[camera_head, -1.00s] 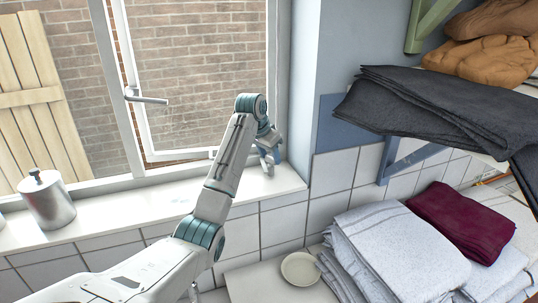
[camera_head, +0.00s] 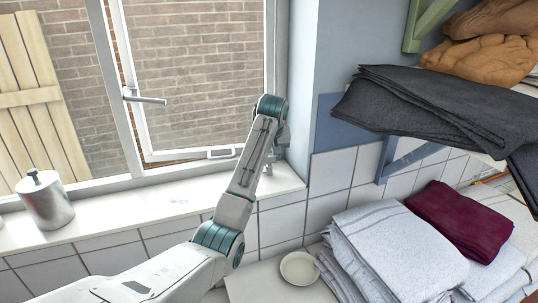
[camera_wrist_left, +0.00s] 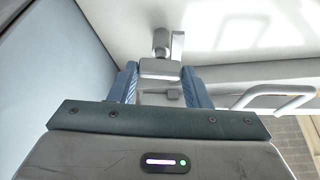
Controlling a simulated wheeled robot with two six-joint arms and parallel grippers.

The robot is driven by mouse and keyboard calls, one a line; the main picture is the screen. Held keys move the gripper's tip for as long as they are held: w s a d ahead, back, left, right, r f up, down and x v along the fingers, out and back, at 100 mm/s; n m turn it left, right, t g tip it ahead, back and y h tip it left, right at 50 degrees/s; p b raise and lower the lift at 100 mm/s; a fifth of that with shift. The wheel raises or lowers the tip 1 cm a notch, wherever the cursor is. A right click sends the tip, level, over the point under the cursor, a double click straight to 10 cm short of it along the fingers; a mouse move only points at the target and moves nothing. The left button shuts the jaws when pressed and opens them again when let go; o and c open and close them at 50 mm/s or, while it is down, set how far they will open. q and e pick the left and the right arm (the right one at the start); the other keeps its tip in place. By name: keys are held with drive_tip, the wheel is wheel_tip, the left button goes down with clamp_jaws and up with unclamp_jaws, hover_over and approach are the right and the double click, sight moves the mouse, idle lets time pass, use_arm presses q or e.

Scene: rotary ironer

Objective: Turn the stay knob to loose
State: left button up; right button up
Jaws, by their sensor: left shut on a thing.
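My left arm reaches up to the lower right corner of the window, and its gripper (camera_head: 271,163) is mostly hidden behind the wrist in the head view. In the left wrist view, the two blue fingers of my left gripper (camera_wrist_left: 160,80) stand on either side of a small grey metal knob (camera_wrist_left: 160,68), the stay knob, and are shut on it. A metal cylinder and a flat plate show just beyond the knob. The knob cannot be made out in the head view. My right gripper is not in view.
The window sash (camera_head: 190,80) stands in its white frame, with a handle (camera_head: 145,98) on its left side. A metal canister (camera_head: 46,200) stands on the sill (camera_head: 130,212). Folded grey towels (camera_head: 395,250) and a plate (camera_head: 300,268) lie to the right, below a shelf with dark cloth (camera_head: 430,110).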

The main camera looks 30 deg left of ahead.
use_arm(q)
drive_tip(key=shift+n, duration=0.5)
drive_tip(key=o, duration=1)
drive_tip(key=shift+w+f, duration=0.1)
